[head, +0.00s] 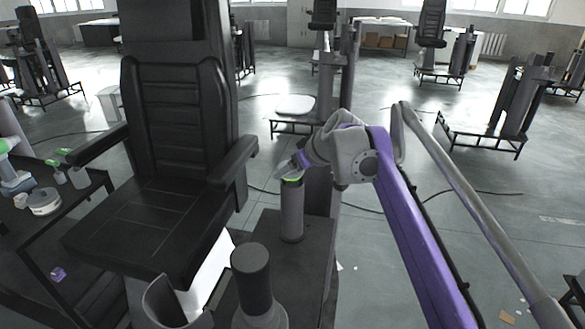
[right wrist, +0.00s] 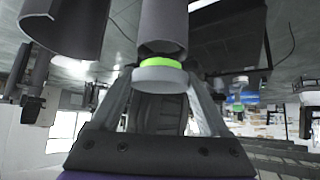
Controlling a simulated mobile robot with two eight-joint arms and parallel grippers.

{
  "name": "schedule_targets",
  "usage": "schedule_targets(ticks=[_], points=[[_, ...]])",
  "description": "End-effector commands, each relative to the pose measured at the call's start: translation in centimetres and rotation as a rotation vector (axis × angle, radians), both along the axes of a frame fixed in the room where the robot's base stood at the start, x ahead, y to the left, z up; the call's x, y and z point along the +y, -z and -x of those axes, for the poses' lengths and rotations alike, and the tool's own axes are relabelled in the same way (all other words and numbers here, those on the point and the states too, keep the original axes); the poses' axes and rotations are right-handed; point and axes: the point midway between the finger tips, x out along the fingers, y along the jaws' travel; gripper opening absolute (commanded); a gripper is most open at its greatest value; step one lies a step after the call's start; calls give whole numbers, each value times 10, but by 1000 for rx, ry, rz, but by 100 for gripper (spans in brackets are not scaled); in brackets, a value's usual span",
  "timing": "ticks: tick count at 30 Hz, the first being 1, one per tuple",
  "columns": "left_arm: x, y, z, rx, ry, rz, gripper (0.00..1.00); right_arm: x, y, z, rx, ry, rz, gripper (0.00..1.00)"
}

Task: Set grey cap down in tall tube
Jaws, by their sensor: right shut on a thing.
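The tall tube (head: 292,215) is a grey upright cylinder on a dark box top, in the middle of the head view. A bright green band shows at its upper end. The grey cap (right wrist: 158,74) is a light disc with the green band against it, at the end of the tube (right wrist: 163,28) in the upside-down right wrist view. My right gripper (right wrist: 164,88) is shut on the cap; in the head view it (head: 297,170) reaches the tube top from the right. Cap and tube look lined up; I cannot tell how deep the cap sits. My left gripper is not in view.
A black seat (head: 165,200) with armrests stands left of the tube. A dark bench (head: 35,235) with small green-topped bottles is at far left. A dark column (head: 318,190) rises close behind the tube. Open floor (head: 470,195) lies to the right.

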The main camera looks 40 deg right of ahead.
Motion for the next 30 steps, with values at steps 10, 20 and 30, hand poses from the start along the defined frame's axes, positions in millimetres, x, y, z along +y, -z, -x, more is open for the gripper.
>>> schedule_targets(ticks=[10, 20, 30], points=[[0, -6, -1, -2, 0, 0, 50, 0, 0, 3, 0, 0, 0, 1], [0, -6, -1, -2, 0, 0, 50, 0, 0, 4, 0, 0, 0, 1], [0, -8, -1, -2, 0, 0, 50, 0, 0, 4, 0, 0, 0, 1]])
